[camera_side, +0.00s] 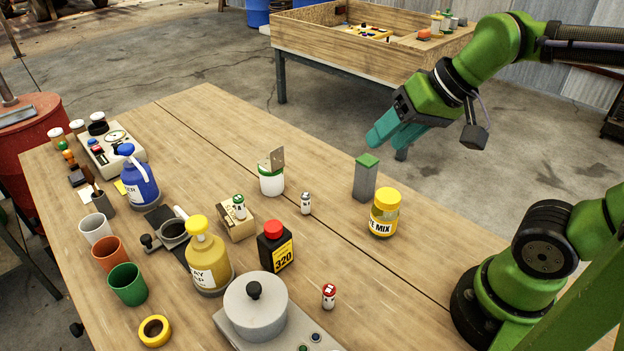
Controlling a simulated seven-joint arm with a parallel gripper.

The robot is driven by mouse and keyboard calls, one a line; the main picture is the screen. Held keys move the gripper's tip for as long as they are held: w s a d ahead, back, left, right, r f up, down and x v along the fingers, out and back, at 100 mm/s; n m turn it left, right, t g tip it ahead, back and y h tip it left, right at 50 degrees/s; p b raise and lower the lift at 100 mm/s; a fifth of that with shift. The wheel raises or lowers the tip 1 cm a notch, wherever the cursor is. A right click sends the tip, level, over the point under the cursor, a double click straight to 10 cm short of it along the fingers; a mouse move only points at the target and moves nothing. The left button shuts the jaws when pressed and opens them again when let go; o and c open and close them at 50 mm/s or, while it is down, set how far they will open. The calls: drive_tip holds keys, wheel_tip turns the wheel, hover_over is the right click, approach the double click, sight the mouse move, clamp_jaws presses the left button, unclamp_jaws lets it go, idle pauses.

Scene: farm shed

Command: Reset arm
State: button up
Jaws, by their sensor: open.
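My gripper (391,134) has teal fingers and hangs in the air above the far right edge of the wooden table (330,165). It is open and I see nothing held between its fingers. It points down and to the left, above and behind a grey block with a green top (365,178). A jar with a yellow lid (384,213) stands to the right of that block, below the gripper and apart from it. My green arm reaches in from the right.
A white tub with a raised flap (271,180), a small vial (306,204), a black bottle with a red cap (275,248), a yellow pump bottle (206,258) and a pot on a plate (256,305) crowd the table's middle and front. The far table strip is clear.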

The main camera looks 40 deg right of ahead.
drive_tip(key=shift+s+d+f+t, duration=0.2)
drive_tip(key=shift+s+f, duration=0.2)
drive_tip(key=shift+s, duration=0.15)
drive_tip(key=shift+s+d+f+t, duration=0.1)
drive_tip(key=shift+s+f+t, duration=0.1)
drive_tip(key=shift+s+f, duration=0.25)
